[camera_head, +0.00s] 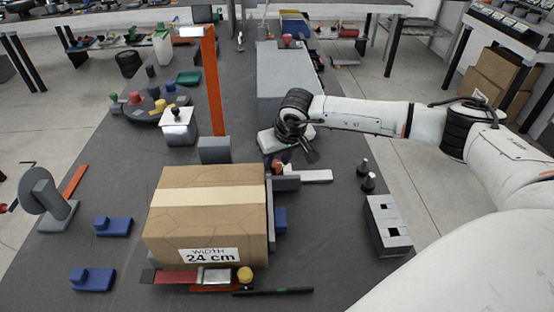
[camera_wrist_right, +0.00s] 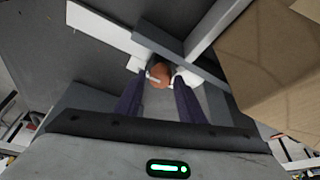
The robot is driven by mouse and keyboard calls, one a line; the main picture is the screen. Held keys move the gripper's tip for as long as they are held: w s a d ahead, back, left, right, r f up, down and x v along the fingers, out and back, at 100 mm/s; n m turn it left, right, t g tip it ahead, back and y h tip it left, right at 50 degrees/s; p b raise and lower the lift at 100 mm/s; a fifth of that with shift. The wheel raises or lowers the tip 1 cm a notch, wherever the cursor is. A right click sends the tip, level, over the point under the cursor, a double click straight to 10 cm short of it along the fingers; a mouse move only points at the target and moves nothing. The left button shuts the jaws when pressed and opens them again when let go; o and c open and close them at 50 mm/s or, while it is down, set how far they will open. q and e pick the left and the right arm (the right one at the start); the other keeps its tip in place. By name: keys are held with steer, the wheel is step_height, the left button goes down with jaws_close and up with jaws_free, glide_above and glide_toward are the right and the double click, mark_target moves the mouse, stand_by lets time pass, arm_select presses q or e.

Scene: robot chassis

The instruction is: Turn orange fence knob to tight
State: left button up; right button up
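The orange knob (camera_wrist_right: 160,74) shows in the right wrist view, with a small white mark on its left side. It sits beside the grey fence bar (camera_wrist_right: 190,58). My right gripper (camera_wrist_right: 159,83) is open, with its two dark fingers pointing towards the knob, one on each side. I cannot tell whether they touch it. In the head view my right gripper (camera_head: 290,158) is low behind the cardboard box, near the grey fence (camera_head: 284,184) and a white strip (camera_head: 317,176). My left gripper is out of view.
The cardboard box (camera_head: 212,205), labelled 24 cm wide, stands just left of the fence. A large grey block (camera_head: 284,85) is behind my gripper. An orange post (camera_head: 213,85) stands behind the box.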

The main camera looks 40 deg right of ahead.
steer(key=c, duration=0.8)
steer(key=shift+o, duration=0.2)
